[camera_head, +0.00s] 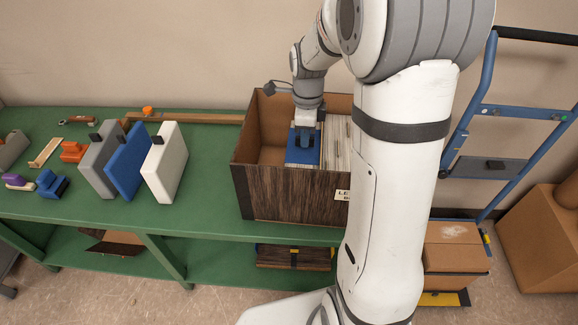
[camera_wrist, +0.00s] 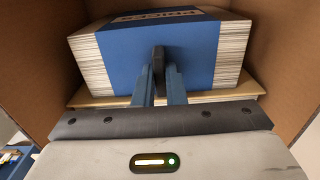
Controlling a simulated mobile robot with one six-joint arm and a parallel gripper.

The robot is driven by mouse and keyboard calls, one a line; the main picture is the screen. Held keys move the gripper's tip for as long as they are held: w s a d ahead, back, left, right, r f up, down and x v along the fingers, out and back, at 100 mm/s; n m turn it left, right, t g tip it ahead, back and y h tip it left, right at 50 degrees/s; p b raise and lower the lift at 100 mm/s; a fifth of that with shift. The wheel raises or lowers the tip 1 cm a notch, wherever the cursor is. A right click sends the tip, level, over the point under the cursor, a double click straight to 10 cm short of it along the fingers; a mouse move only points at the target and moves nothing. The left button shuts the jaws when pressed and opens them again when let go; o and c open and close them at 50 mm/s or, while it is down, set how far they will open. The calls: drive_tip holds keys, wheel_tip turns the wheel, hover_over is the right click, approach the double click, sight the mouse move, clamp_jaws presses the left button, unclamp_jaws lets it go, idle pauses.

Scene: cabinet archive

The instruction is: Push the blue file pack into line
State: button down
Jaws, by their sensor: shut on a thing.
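The blue file pack (camera_head: 301,157) is inside the brown wooden box (camera_head: 290,194), at the left of a row of pale files (camera_head: 337,140). In the wrist view the pack (camera_wrist: 112,52) shows a blue band around a thick stack of paper, with a dark tab (camera_wrist: 158,60) on its face. My gripper (camera_head: 305,134) reaches down into the box from above. In the wrist view its two blue fingers (camera_wrist: 159,84) are shut on the dark tab. The pack's lower part is hidden by the box's front wall in the head view.
The box's left part (camera_head: 270,135) is empty. Grey (camera_head: 98,165), blue (camera_head: 128,160) and white (camera_head: 164,162) binders stand on the green bench (camera_head: 210,165) left of the box. A blue hand truck (camera_head: 485,110) and cardboard cartons (camera_head: 540,225) stand at the right.

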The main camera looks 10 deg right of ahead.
drive_tip(key=shift+f, duration=0.15)
drive_tip(key=c, duration=1.4)
unclamp_jaws()
drive_tip(key=shift+c, duration=0.5)
drive_tip(key=shift+r+p, duration=2.55)
drive_tip(key=shift+r, duration=1)
wheel_tip(320, 180, up, 8)
drive_tip(key=shift+f, duration=0.15)
